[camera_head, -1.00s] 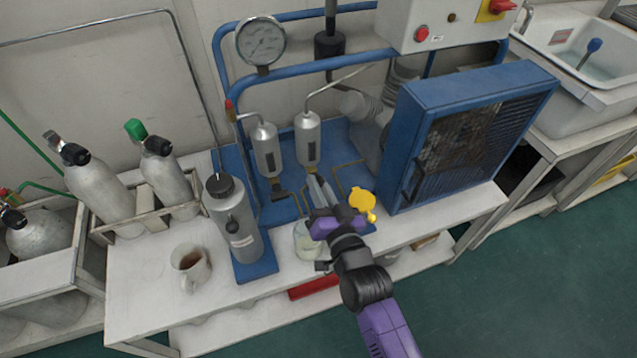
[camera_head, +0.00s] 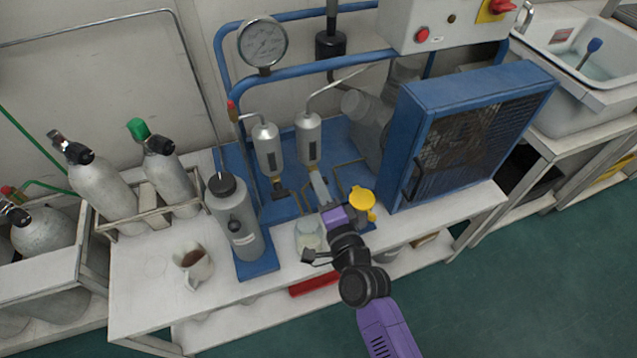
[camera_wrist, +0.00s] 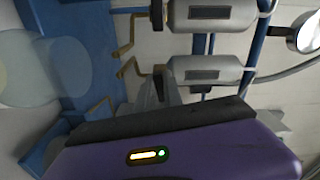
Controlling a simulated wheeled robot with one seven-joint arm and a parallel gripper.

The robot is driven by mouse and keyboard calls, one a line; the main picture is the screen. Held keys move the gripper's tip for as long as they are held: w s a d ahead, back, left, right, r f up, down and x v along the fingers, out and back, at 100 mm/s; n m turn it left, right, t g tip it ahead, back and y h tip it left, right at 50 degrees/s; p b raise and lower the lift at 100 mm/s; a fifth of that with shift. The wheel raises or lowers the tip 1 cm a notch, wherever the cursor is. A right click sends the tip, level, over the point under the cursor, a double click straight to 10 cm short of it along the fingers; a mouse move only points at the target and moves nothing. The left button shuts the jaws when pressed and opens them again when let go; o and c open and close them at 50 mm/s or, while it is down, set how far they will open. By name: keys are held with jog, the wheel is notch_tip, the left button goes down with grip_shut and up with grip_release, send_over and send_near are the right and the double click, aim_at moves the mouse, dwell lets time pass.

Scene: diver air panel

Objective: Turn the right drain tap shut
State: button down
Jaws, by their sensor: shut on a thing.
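The right separator cylinder (camera_head: 308,138) is a grey upright canister on the blue frame. It also shows as the lower canister in the wrist view (camera_wrist: 205,75). Its right drain tap (camera_wrist: 158,82) is a dark fitting at its bottom end, partly covered by my fingers. My gripper (camera_head: 319,183) reaches up to this tap and is shut on it. In the wrist view, the grey fingers (camera_wrist: 172,92) meet the tap's end. The tap's handle angle is hidden. The left drain tap (camera_head: 279,192) is free below the left cylinder (camera_head: 267,150).
A glass jar (camera_head: 308,237) stands just below my gripper, and a yellow-topped item (camera_head: 362,199) is close on its right. The blue fan housing (camera_head: 470,130) blocks the right side. A pressure gauge (camera_head: 262,43) is above.

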jog(key=shift+m, duration=1)
jog(key=c, duration=1.5)
grip_release()
jog(key=b+v, duration=0.1)
jog(key=v, duration=0.6)
jog(key=shift+s+d, duration=0.2)
jog(key=shift+s, duration=0.2)
